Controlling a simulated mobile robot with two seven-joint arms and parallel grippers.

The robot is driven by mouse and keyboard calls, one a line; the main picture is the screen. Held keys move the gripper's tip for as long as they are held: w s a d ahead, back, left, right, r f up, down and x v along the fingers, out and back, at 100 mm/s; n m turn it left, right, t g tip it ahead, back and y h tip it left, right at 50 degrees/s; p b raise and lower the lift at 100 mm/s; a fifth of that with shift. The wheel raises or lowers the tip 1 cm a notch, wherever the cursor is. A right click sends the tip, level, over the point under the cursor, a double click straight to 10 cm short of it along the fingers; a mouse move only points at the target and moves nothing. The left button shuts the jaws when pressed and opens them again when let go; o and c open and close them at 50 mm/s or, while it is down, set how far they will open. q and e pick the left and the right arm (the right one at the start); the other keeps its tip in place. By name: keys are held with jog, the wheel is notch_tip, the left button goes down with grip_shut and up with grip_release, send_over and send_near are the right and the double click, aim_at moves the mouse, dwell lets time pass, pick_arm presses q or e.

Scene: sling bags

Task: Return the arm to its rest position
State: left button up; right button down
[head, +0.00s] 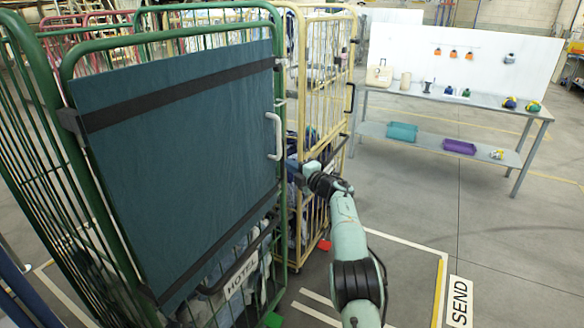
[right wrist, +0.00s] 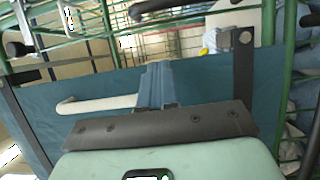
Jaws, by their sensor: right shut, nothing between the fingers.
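My right arm reaches up from the lower right in the head view. My right gripper (head: 294,168) is at the right edge of the green cage cart (head: 172,38), just right of and below the white handle (head: 275,137). In the right wrist view my gripper's blue fingers (right wrist: 157,82) are together with nothing between them. The white handle (right wrist: 95,104) shows right beside them there; I cannot tell whether they touch. The fingertips are small and partly hidden in the head view. My left gripper is not in view.
The green cart has a dark teal panel (head: 185,150) with black straps and a HOTEL sign (head: 241,277). A yellow cage cart (head: 325,60) stands close behind my gripper. A grey table (head: 455,105) with several items stands at the back right. Floor near the SEND sign (head: 459,302) is clear.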

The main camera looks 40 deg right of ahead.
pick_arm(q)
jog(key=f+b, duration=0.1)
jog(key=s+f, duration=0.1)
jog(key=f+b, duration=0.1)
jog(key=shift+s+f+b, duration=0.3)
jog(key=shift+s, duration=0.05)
pick_arm(e)
jog(key=s+d, duration=0.3)
jog(key=s, duration=0.6)
jog(key=shift+s+f, duration=0.15)
jog(key=shift+s, duration=0.2)
jog(key=shift+f, duration=0.15)
